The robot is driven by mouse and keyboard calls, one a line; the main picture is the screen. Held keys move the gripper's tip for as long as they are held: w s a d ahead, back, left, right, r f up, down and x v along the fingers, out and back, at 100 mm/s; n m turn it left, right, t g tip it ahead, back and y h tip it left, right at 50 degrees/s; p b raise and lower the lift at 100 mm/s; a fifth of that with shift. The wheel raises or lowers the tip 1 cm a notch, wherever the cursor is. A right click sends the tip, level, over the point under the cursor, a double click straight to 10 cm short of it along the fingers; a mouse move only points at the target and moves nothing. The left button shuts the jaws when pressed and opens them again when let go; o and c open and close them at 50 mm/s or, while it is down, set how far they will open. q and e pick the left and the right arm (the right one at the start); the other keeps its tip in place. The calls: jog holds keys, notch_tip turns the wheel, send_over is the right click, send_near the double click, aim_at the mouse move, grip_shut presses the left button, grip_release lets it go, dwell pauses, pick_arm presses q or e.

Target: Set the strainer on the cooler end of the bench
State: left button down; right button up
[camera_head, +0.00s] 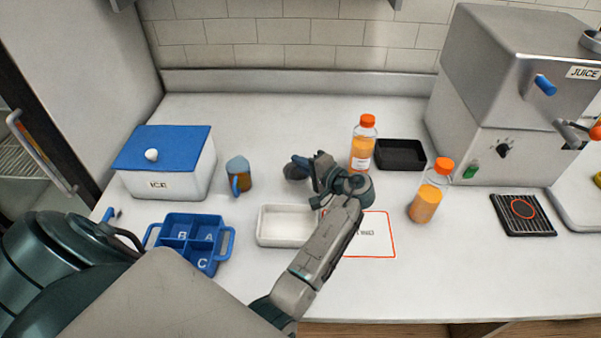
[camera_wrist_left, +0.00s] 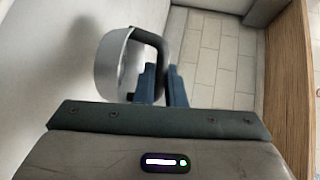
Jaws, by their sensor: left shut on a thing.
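The strainer (camera_wrist_left: 112,65) is a round grey cup with a dark curved handle in the left wrist view. My left gripper (camera_wrist_left: 162,84) is shut on its handle, with the cup to the left of the blue fingers. In the head view, my left gripper (camera_head: 307,170) is over the middle of the bench, and the strainer (camera_head: 293,172) shows small at its tip, partly hidden. The white cooler (camera_head: 185,178) marked ICE, with a blue lid, stands at the bench's left end. My right gripper is out of view.
A mug (camera_head: 238,176) stands right of the cooler, with a blue divided caddy (camera_head: 190,241) in front. A white tray (camera_head: 285,243) and red-edged mat (camera_head: 375,246) lie near my arm. Two juice bottles (camera_head: 361,146) (camera_head: 427,195), a black tray (camera_head: 400,154) and the juicer (camera_head: 500,105) are right.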

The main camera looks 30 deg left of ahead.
aim_at(308, 178)
pick_arm(q)
jog(key=shift+f+p, duration=0.35)
jog(key=shift+f, duration=1.85)
jog(key=shift+f, duration=0.1)
jog(key=c, duration=1.5)
grip_release()
